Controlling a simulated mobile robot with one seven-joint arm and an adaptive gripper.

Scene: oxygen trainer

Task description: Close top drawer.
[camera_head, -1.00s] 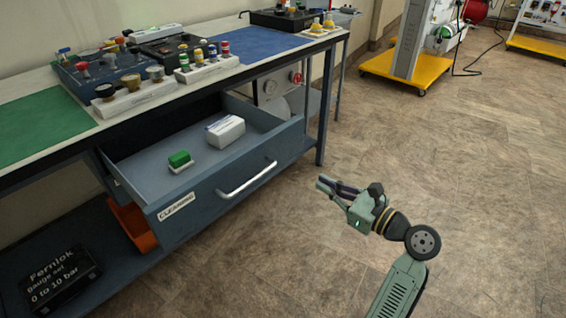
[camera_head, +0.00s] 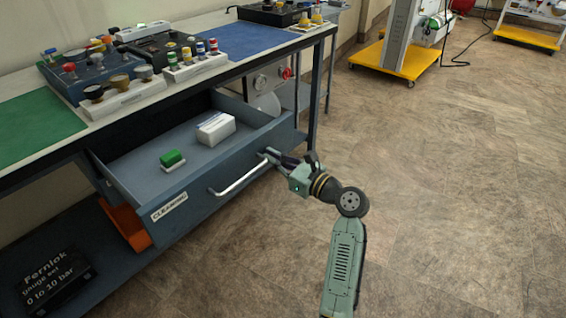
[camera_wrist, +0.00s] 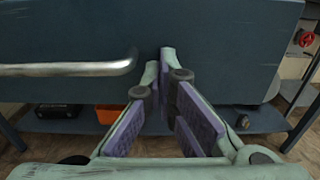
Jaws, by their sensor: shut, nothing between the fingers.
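The top drawer (camera_head: 165,208) is a blue-grey drawer, labelled at its front left, and it stands pulled out from under the workbench. Its metal bar handle (camera_head: 238,178) runs across the front panel. My gripper (camera_head: 268,155) is shut and empty, with its tips at the right part of the drawer front, by the handle's right end. In the wrist view the gripper tips (camera_wrist: 167,52) point at the drawer front (camera_wrist: 225,40), just right of the handle (camera_wrist: 70,69). Whether they touch the panel I cannot tell.
In the drawer lie a white box (camera_head: 216,129) and a green-and-white block (camera_head: 172,160). The workbench top (camera_head: 160,95) carries trays of fittings. An orange bin (camera_head: 128,226) and a black case (camera_head: 57,278) are on the lower shelf.

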